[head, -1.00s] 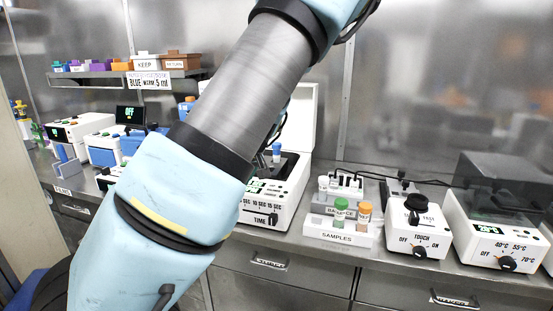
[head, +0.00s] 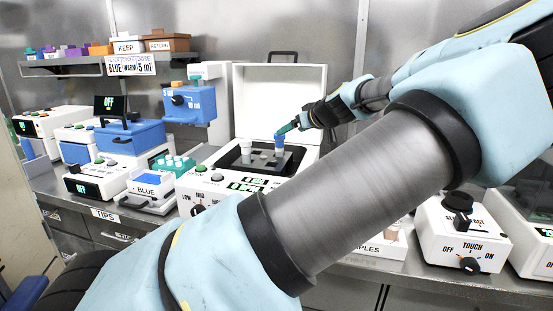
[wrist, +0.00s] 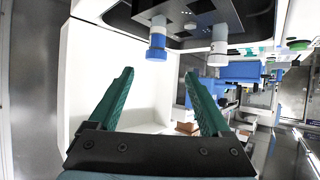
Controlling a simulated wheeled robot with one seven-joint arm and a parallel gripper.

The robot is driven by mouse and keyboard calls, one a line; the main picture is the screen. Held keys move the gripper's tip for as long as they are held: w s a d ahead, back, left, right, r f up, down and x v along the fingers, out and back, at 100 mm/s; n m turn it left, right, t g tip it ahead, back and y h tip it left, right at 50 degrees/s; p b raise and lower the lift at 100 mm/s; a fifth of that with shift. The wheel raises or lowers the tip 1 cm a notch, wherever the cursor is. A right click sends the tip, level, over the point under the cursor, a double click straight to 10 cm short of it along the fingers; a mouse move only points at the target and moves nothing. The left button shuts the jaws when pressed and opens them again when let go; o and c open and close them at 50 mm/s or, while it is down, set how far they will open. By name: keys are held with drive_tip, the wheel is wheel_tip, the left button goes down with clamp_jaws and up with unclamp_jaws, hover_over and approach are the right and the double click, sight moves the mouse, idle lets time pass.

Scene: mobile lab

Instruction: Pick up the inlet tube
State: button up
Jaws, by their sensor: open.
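Two tubes stand in the dark well of a white open-lidded machine (head: 222,190). One has a blue cap (head: 280,141), the other a pale whitish cap (head: 246,150); I see no label that says which is the inlet tube. In the wrist view the blue-capped tube (wrist: 157,53) lies just beyond and between my fingertips, and the whitish one (wrist: 218,57) is off to the right. My gripper (head: 286,129), with green fingers, is close beside the blue cap. In the wrist view its fingers (wrist: 157,72) are spread and hold nothing.
The raised white lid (head: 272,84) stands just behind the tubes. A blue-topped device (head: 190,104) and a teal-capped rack (head: 174,165) stand to the left. A white TOUCH device (head: 462,235) is at the right. My arm hides much of the samples rack (head: 390,249).

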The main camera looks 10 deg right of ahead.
sight(283, 137)
drive_tip(key=p+x, duration=0.1)
drive_tip(key=x, duration=0.4)
drive_tip(key=shift+w+d, duration=0.15)
drive_tip(key=shift+w, duration=0.1)
drive_tip(key=shift+d+p+x, duration=0.2)
drive_tip(key=shift+p+x, duration=0.9)
drive_tip(key=shift+x, duration=1.9)
drive_tip(key=shift+f, duration=0.15)
drive_tip(key=shift+c, duration=0.3)
clamp_jaws()
